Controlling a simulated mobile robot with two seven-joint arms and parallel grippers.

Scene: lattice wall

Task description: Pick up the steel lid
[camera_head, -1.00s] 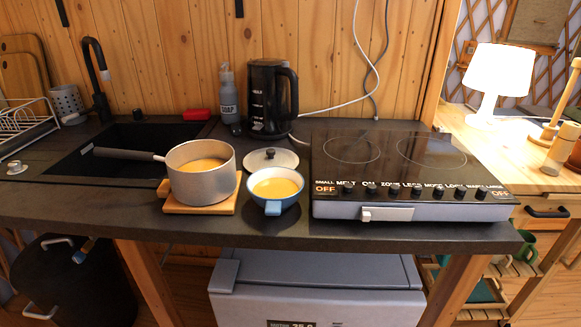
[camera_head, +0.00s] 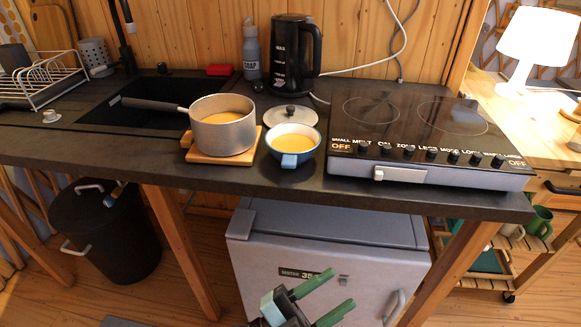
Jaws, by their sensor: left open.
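The steel lid (camera_head: 277,115) is a round disc with a dark knob. It lies on the dark counter behind a blue bowl (camera_head: 284,160) of yellow liquid, which hides its front edge. My left gripper (camera_head: 340,288) has green fingers spread apart with nothing between them. It is at the bottom of the picture, in front of the fridge and well below the counter top. My right gripper is not in view.
A saucepan (camera_head: 222,139) of yellow liquid stands on a wooden board (camera_head: 200,156) left of the bowl. A cooktop (camera_head: 430,130) is to the right. A kettle (camera_head: 290,60) and a soap bottle (camera_head: 252,55) stand behind. A fridge (camera_head: 340,245) is under the counter.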

